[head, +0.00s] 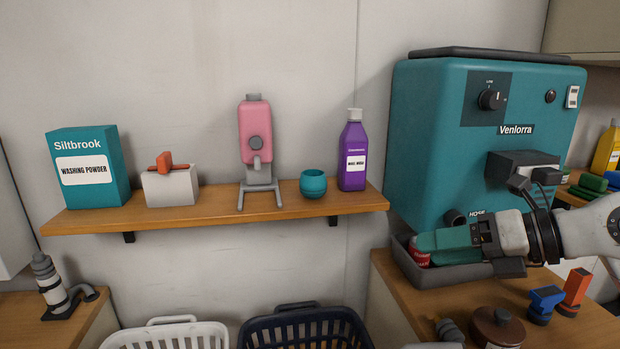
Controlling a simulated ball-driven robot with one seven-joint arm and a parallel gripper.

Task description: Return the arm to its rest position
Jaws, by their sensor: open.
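My gripper (424,246) reaches in from the right edge on my pale arm, with its teal fingers pointing left. It is open, low in front of the teal Venlorra machine (430,130) and over a grey tray (435,272). A red item (418,253) shows in the tray right by the fingertips. I cannot tell whether they touch it. The fingers and wrist hide part of the tray and the machine's lower front.
A wooden shelf (230,214) holds a washing powder box, a white holder, a pink dispenser, a teal cup and a purple bottle (353,150). Blue (545,300) and orange (575,290) items and a brown pot (497,328) stand below my wrist. Two baskets stand below the shelf.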

